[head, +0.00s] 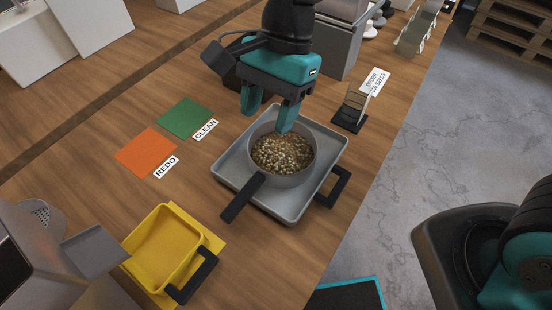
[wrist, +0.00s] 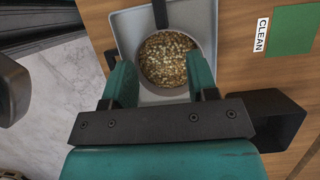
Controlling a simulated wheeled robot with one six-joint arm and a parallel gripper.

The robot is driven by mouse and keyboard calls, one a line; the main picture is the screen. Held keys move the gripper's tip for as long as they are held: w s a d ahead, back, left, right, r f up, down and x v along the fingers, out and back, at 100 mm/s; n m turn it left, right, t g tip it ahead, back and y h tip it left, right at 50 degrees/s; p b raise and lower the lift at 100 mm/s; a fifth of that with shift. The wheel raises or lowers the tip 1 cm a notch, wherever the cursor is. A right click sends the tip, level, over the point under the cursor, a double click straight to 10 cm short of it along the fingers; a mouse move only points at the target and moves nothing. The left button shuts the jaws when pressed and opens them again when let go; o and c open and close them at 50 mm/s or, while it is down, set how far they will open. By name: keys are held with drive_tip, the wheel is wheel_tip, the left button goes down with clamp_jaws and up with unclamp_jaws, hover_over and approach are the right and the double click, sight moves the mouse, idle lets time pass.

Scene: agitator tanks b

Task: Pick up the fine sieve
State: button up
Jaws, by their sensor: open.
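A round grey pan-shaped vessel (head: 307,172) with a black handle (head: 243,197) stands on a grey tray (head: 330,148); I take it to be the fine sieve, though its mesh is hidden. Mixed pale and brown grains (head: 282,154) cover its bottom. My gripper (head: 267,118) is open and empty at the vessel's far side, with one fingertip overlapping its rim in the head view. In the wrist view, my fingers (wrist: 160,66) flank the near part of the vessel (wrist: 205,48), its handle (wrist: 160,12) pointing away. I cannot tell whether they touch it.
The tray has a black side handle (head: 340,187). A green mat (head: 185,118) by a CLEAN label and an orange mat (head: 146,152) by a REDO label lie left. A yellow bin (head: 165,245) stands front left. A small dark rack (head: 350,110) stands behind the tray, near the table edge.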

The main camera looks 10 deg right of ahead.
sight(252, 185)
drive_tip(key=x, duration=0.7)
drive_tip(key=p+x, duration=0.1)
drive_tip(key=x, duration=0.7)
drive_tip(key=shift+s+a+f, duration=0.1)
drive_tip(key=shift+s+f, duration=0.05)
drive_tip(key=shift+s, duration=0.15)
drive_tip(key=shift+c, duration=0.2)
drive_tip(key=shift+f, duration=0.1)
clamp_jaws()
